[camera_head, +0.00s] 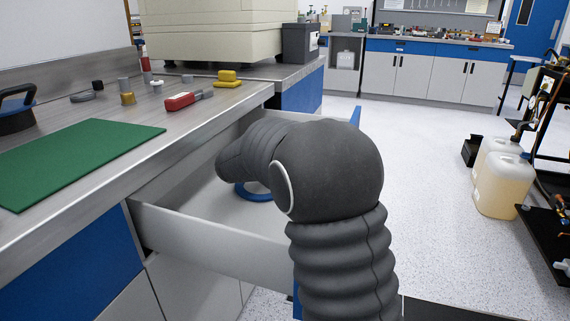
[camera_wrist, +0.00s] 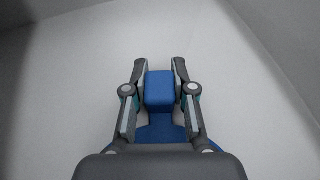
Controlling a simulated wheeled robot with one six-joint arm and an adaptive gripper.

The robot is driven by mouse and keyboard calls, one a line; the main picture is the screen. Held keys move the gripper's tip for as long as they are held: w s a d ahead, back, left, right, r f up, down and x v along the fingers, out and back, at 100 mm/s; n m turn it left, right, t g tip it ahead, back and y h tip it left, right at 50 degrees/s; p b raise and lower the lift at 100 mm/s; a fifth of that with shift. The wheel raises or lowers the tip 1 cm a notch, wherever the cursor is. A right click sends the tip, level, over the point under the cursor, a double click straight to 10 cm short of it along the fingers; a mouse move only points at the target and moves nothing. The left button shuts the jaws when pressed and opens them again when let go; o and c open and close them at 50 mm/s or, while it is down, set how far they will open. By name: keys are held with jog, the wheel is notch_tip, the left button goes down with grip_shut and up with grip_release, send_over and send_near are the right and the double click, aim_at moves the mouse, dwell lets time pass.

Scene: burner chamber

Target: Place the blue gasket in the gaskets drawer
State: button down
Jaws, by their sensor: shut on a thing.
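The blue gasket (camera_head: 258,198) shows in the head view as a ring, partly hidden by my arm, within the outline of the open drawer (camera_head: 205,232). In the wrist view the gasket's raised blue block (camera_wrist: 159,90) is between the two fingers of my gripper (camera_wrist: 160,65), which is shut on it. A wider blue part of the gasket shows below the block. Pale drawer surfaces surround it in the wrist view. I cannot tell whether the gasket touches the drawer floor. In the head view my gripper is hidden behind my arm.
The steel bench (camera_head: 225,105) left of the drawer holds a green mat (camera_head: 75,160), a red-handled part (camera_head: 180,101), a yellow part (camera_head: 228,77) and other small items. Beige jugs (camera_head: 500,183) stand on the right. The floor between is open.

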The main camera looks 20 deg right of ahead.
jog(key=shift+f, duration=0.15)
jog(key=c, duration=1)
grip_release()
jog(key=shift+o, duration=0.2)
jog(key=shift+r, duration=0.3)
jog(key=v, duration=1.2)
